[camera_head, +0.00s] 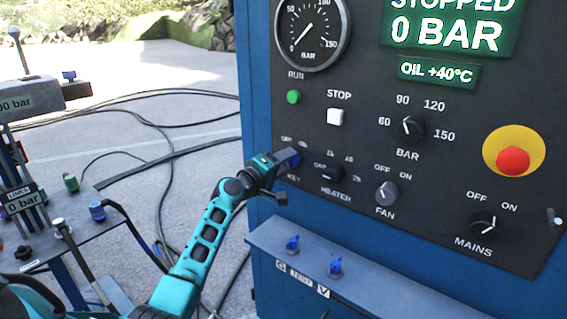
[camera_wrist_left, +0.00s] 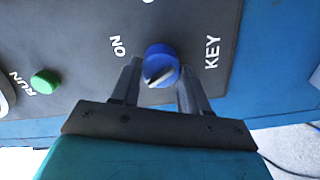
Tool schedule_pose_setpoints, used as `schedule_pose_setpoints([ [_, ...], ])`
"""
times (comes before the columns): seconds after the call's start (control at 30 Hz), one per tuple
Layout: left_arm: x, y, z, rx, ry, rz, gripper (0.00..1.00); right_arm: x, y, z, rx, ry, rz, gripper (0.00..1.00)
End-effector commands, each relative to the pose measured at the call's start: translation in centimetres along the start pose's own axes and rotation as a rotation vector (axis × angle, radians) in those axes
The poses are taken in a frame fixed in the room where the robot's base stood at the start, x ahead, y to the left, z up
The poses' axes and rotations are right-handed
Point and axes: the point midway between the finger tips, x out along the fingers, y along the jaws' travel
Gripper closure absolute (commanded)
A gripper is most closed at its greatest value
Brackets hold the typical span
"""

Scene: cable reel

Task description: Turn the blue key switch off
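My left gripper (camera_head: 287,166) is at the switch. In the wrist view, its two fingers (camera_wrist_left: 160,82) are apart, one on each side of the knob. Small gaps seem to show beside the knob; contact cannot be told. The OFF label is hidden in the wrist view. My right gripper is not in view.
The green RUN button (camera_head: 293,97), white STOP button (camera_head: 335,117) and HEATER knob (camera_head: 331,173) are close by. The FAN knob (camera_head: 387,193) and red emergency button (camera_head: 513,161) are further right. A ledge (camera_head: 310,262) with small blue valves juts out below.

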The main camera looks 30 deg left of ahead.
Motion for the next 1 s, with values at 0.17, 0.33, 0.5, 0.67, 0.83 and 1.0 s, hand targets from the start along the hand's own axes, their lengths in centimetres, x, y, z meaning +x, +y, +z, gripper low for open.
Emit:
schedule_pose_setpoints([
  [0.17, 0.0, 0.0, 0.0, 0.001, 0.0, 0.0, 0.37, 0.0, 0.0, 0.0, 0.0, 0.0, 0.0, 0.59],
  [0.33, 0.0, 0.0, 0.0, 0.003, 0.0, 0.0, 0.31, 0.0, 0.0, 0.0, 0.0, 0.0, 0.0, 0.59],
  [0.5, -0.1, 0.0, 0.0, 0.004, 0.0, -0.001, 0.31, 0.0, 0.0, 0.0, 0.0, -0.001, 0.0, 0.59],
  [0.67, -1.4, -0.1, 0.0, 0.006, -0.001, -0.002, 0.31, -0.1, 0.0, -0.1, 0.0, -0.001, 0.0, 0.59],
  [0.83, -4.5, -0.1, 0.0, 0.006, -0.001, -0.003, 0.31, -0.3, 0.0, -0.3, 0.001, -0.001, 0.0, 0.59],
  [1.0, -8.0, -0.1, 0.1, 0.007, -0.001, -0.003, 0.31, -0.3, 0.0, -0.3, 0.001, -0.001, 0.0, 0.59],
])
